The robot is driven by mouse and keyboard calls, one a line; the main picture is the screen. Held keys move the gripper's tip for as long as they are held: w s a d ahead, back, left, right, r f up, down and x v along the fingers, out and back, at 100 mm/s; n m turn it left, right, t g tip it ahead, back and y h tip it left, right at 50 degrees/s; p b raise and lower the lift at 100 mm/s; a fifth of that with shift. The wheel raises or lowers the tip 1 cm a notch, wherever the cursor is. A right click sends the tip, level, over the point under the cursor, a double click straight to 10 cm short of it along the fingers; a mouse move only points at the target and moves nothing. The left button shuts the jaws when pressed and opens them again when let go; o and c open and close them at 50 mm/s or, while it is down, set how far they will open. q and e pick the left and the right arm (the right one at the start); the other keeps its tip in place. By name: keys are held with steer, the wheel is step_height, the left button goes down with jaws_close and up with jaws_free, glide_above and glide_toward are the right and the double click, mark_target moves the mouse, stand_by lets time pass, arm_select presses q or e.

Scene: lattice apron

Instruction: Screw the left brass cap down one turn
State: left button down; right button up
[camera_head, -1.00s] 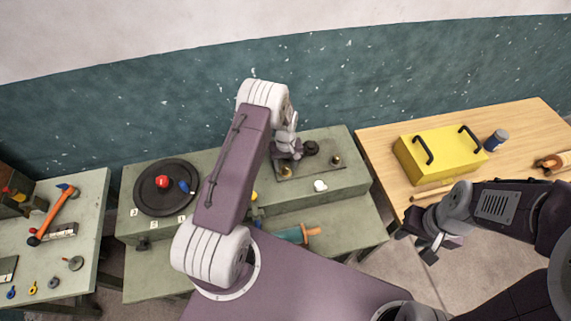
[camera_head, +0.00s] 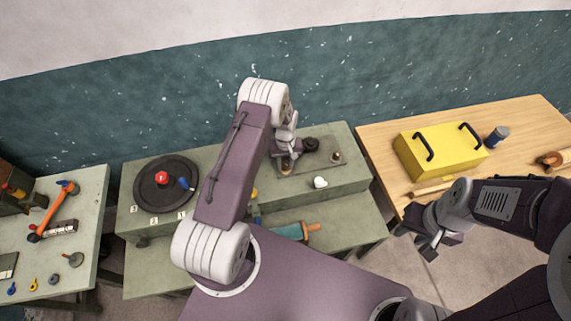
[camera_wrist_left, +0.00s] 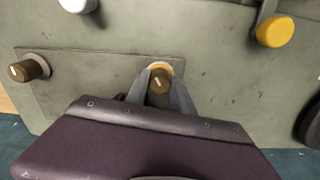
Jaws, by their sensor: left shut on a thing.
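The left brass cap (camera_head: 286,168) sits on a flat plate on the green bench, in the middle of the head view. My left gripper (camera_head: 286,160) reaches down over it. In the left wrist view, its two grey fingers (camera_wrist_left: 160,86) are shut on the left brass cap (camera_wrist_left: 160,80), one on each side. A pale line marks the cap's top, and a yellow ring shows at its base. The right brass cap (camera_head: 336,157) stands on the same plate and shows at left in the wrist view (camera_wrist_left: 28,68). My right gripper (camera_head: 416,243) is empty, fingers apart, off the bench.
A black turntable (camera_head: 165,185) with a red knob lies left. A yellow box (camera_head: 440,150) stands on the wooden table at right. A teal-and-orange tool (camera_head: 292,232) lies on the lower shelf.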

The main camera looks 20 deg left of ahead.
mark_target(285, 164)
arm_select(q)
steer(key=m+b, duration=0.2)
steer(key=m, duration=0.1)
steer(key=shift+f, duration=0.1)
steer(key=shift+m+b, duration=0.75)
steer(key=shift+m, duration=1.05)
steer(key=c, duration=1.1)
jaws_free()
step_height(285, 164, up, 9)
steer(key=shift+f+b, duration=0.2)
steer(key=shift+b, duration=1.05)
steer(key=shift+r, duration=0.4)
